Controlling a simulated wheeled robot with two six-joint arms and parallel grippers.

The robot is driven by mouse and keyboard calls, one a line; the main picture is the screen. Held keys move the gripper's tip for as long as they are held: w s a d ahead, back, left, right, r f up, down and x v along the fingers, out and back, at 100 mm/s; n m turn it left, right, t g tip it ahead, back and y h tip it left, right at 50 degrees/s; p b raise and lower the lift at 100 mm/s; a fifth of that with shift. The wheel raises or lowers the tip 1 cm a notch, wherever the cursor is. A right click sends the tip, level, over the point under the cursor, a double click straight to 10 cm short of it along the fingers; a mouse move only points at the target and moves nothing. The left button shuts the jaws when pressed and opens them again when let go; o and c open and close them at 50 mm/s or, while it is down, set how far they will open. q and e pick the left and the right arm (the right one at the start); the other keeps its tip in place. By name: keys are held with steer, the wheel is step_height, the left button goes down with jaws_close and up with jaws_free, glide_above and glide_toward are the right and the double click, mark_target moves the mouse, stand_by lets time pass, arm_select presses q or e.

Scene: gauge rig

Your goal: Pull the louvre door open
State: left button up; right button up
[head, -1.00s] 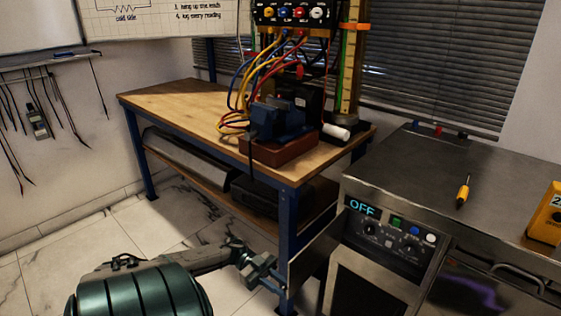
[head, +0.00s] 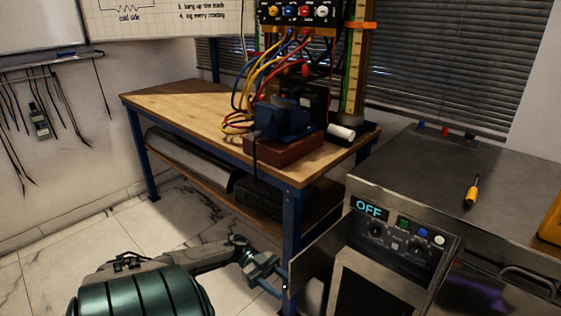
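A flat grey metal panel (head: 316,256), which looks like the louvre door, stands out from the left front of the steel cabinet (head: 400,228). No slats can be made out on it, and its lower part runs out of the picture. My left gripper (head: 279,280) is at the panel's left edge, with its fingers pointing right and down. I cannot tell whether the fingers touch or grip the edge, or how far apart they are. My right gripper is not in view.
The wooden workbench (head: 185,105) stands behind, its blue leg (head: 292,225) close behind my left gripper. A vice (head: 285,120) and cables sit on it. A screwdriver (head: 471,192) lies on the cabinet top. Tiled floor (head: 90,245) is clear at left.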

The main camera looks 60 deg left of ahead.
arm_select(q)
steer(key=s+a+b, duration=0.2)
steer(key=a, duration=0.8)
steer(key=shift+a, duration=0.3)
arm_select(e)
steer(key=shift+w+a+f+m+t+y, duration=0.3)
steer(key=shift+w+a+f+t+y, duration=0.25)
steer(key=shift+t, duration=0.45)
arm_select(q)
steer(key=shift+a, duration=0.1)
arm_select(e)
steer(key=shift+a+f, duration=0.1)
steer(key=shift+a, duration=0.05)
